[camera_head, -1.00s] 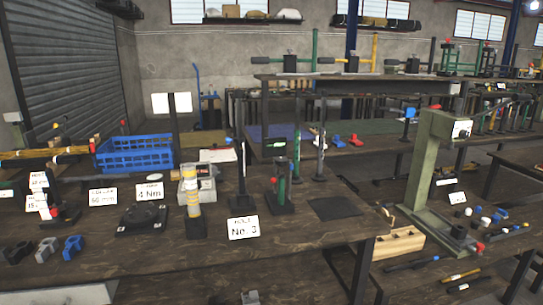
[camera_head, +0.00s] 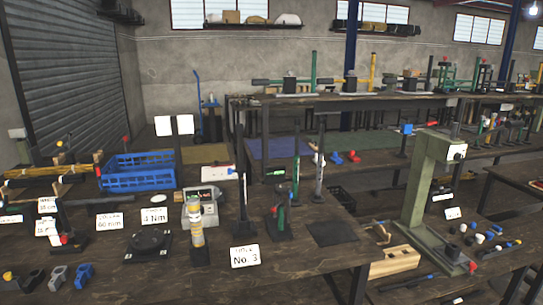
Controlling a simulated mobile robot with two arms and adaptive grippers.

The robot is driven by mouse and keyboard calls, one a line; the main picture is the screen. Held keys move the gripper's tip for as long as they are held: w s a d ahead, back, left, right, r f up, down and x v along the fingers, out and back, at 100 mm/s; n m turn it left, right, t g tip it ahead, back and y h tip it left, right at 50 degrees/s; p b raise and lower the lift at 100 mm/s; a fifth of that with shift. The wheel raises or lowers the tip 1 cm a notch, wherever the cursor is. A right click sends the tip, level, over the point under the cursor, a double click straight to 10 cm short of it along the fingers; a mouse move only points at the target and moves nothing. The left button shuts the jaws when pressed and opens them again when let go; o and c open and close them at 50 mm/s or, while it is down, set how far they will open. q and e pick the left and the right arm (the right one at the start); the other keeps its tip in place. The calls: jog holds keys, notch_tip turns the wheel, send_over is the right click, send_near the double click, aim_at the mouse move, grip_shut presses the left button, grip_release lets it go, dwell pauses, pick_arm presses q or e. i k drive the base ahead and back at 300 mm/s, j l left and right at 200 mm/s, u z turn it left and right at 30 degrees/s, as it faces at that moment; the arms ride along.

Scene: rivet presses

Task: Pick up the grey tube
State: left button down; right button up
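No thing stands out surely as the grey tube. A slim grey upright tube (camera_head: 320,172) stands on a dark foot at the back of the near table. A pale tube with yellow bands (camera_head: 196,222) stands upright on a black block, left of the "No. 3" card (camera_head: 245,256). Neither of my grippers shows in this view, and nothing is seen holding either tube.
The near wooden table (camera_head: 300,262) also bears a blue crate (camera_head: 137,172), a black round fixture (camera_head: 149,242), dark posts and label cards. A tall green press frame (camera_head: 424,190) stands at right. A dark mat (camera_head: 331,233) lies bare.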

aim_at(77, 202)
jog(key=i+j+u, duration=0.95)
jog(key=i+l+z, duration=0.1)
jog(key=l, duration=0.45)
jog(key=l+z, duration=0.15)
jog(key=l, duration=0.35)
jog(key=i, duration=0.05)
